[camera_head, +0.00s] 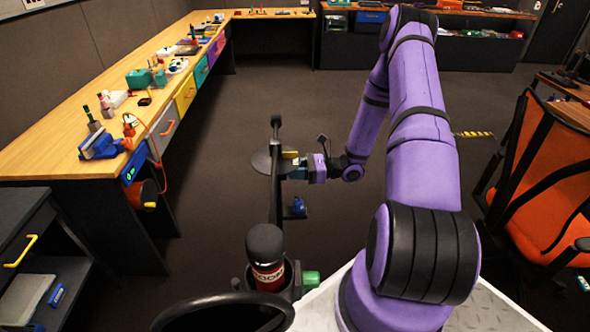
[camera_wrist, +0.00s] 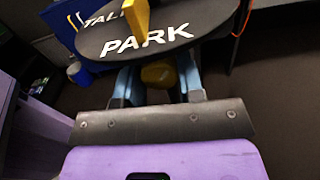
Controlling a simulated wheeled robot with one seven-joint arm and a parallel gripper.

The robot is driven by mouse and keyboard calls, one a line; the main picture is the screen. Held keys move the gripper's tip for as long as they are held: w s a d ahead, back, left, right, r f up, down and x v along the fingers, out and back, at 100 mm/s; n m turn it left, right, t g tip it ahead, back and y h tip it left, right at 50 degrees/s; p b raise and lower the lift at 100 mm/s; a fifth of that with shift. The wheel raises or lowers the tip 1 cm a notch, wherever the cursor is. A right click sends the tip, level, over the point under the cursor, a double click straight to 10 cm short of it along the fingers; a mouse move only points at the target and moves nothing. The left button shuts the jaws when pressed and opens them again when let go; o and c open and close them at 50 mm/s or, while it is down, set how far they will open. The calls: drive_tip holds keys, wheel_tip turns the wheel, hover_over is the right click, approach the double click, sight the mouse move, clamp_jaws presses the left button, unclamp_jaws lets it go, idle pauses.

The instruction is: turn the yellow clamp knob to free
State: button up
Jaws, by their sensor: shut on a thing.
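The yellow clamp knob (camera_wrist: 158,73) shows in the wrist view as a rounded yellow piece under a dark oval plate (camera_wrist: 180,38). The plate carries the white word PARK and part of another word. My gripper (camera_wrist: 157,84) has one blue finger on each side of the knob and is shut on it. The plate hides part of the knob and the fingertips. A yellow upright bar (camera_wrist: 136,16) stands at the plate's top edge. In the head view my gripper (camera_head: 291,171) reaches left to a dark post (camera_head: 276,190); the knob cannot be made out clearly there.
A blue piece (camera_head: 298,207) sticks out right of the post, below my gripper. A black canister (camera_head: 265,245) and a dark ring (camera_head: 225,305) stand in front. A long workbench (camera_head: 60,150) runs along the left; an orange chair (camera_head: 540,190) is right. The floor behind the post is clear.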

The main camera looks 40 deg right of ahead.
drive_tip(key=shift+m, duration=1.9)
drive_tip(key=o, duration=0.9)
drive_tip(key=v, duration=1.1)
drive_tip(key=shift+a, duration=0.1)
